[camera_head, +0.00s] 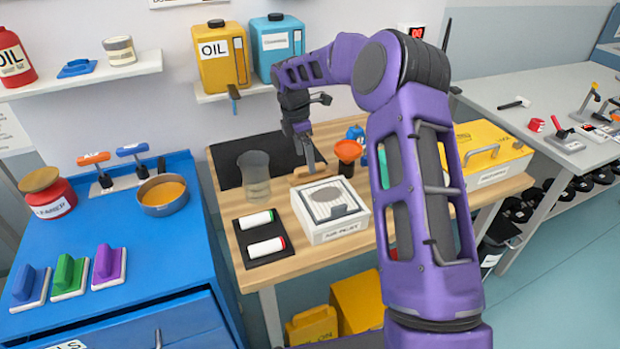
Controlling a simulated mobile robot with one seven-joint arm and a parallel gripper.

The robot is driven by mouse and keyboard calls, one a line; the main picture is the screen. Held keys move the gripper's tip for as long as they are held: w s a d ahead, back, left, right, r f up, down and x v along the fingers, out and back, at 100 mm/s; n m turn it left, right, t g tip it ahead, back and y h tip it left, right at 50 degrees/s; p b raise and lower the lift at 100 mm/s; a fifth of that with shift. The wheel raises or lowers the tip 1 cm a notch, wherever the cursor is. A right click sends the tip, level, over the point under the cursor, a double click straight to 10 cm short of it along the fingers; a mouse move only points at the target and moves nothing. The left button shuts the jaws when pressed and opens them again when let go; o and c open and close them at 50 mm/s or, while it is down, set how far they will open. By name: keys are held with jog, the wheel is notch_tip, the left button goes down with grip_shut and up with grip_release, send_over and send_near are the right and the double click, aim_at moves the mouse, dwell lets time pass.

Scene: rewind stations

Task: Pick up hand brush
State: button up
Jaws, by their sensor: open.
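A brown, wooden-looking piece (303,176), which looks like the hand brush, lies on the wooden table by the front edge of a black mat. It is small and partly hidden by my gripper, so I cannot make out bristles. My gripper (309,162) is open and points down right at it, with a finger in front of its middle. I cannot tell whether the fingers touch it or stand around it.
Around it stand a clear beaker (255,178), an orange funnel (348,151) and a white labelled box (330,222). A yellow toolbox (488,150) is right, behind my arm. A blue bench (140,245) with several colored-handled blocks is left.

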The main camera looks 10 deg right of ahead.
jog(key=shift+w+d+f, duration=0.1)
jog(key=shift+d+f, duration=0.15)
jog(key=shift+f, duration=0.9)
jog(key=shift+w+d+f, duration=0.1)
jog(key=shift+d+f, duration=0.15)
jog(key=shift+f, duration=0.95)
jog(key=shift+w+d+f, duration=0.1)
jog(key=shift+d+f, duration=0.15)
jog(key=shift+f, duration=0.9)
jog(key=shift+c, duration=0.4)
jog(key=c, duration=1.5)
jog(key=shift+o, duration=0.2)
notch_tip(320, 180, up, 28)
jog(key=p, duration=0.1)
jog(key=o, duration=0.8)
jog(key=shift+s, duration=0.1)
jog(key=c, duration=0.5)
